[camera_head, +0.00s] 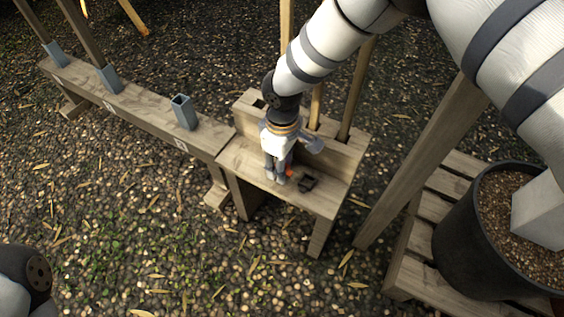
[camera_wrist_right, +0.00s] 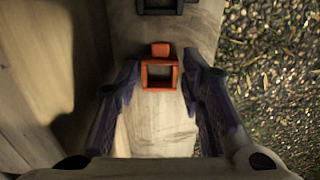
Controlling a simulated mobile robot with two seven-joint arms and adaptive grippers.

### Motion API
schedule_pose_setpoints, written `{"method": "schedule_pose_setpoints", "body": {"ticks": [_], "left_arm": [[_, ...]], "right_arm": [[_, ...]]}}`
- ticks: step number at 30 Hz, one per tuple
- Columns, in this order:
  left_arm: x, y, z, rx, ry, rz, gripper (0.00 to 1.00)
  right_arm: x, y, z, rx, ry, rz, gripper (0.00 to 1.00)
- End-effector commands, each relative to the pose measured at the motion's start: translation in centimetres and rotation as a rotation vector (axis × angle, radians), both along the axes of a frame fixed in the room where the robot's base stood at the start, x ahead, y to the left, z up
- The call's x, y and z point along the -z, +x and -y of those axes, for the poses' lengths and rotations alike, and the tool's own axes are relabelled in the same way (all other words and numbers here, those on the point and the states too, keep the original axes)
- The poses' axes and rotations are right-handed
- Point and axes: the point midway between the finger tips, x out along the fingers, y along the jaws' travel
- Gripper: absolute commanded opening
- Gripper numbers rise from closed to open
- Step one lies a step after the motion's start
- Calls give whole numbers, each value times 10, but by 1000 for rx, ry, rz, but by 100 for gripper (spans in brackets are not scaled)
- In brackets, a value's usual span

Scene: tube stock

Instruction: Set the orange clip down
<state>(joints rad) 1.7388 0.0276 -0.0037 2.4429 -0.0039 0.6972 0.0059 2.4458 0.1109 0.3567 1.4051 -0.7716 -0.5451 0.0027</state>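The orange clip (camera_wrist_right: 160,74), a small square frame with a tab, sits between the fingertips of my right gripper (camera_wrist_right: 161,70) in the right wrist view. The fingers close in along both its sides, low over the pale wooden bench top. Whether the clip touches the wood is hard to tell. In the head view my right gripper (camera_head: 275,180) points down over the bench (camera_head: 317,201), and a bit of the orange clip (camera_head: 289,171) shows beside its fingers. My left gripper is not clearly seen; only a dark part of that arm shows at bottom left.
A black clip (camera_head: 308,184) lies on the bench just right of my right gripper. Wooden posts (camera_head: 357,90) stand behind it. A beam with grey square tubes (camera_head: 184,112) runs off to the left. A large plant pot (camera_head: 470,245) stands on slats at right.

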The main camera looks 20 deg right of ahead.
Motion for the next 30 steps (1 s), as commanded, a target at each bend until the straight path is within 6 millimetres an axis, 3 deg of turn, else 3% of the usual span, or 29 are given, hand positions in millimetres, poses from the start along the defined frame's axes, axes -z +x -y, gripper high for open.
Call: {"method": "schedule_pose_setpoints", "body": {"ticks": [12, 18, 23, 26, 29, 30], "left_arm": [[-62, 22, -1, -1, 1, 81, 40], [-72, 27, 0, -1, 1, 97, 40], [-71, 26, 0, -1, 1, 96, 40], [-71, 26, 0, -1, 1, 96, 40], [-71, 26, 0, -1, 1, 95, 40], [-71, 26, 0, -1, 1, 95, 40]], "right_arm": [[-107, 3, 0, 0, 0, 10, 36], [-124, 1, 0, 0, 0, 4, 36], [-117, -6, -1, 3, 6, -12, 36], [-78, -53, -9, 33, 50, -87, 36], [-20, -157, -19, 133, 119, -228, 36], [-2, -208, -21, 197, 136, -290, 36]]}}
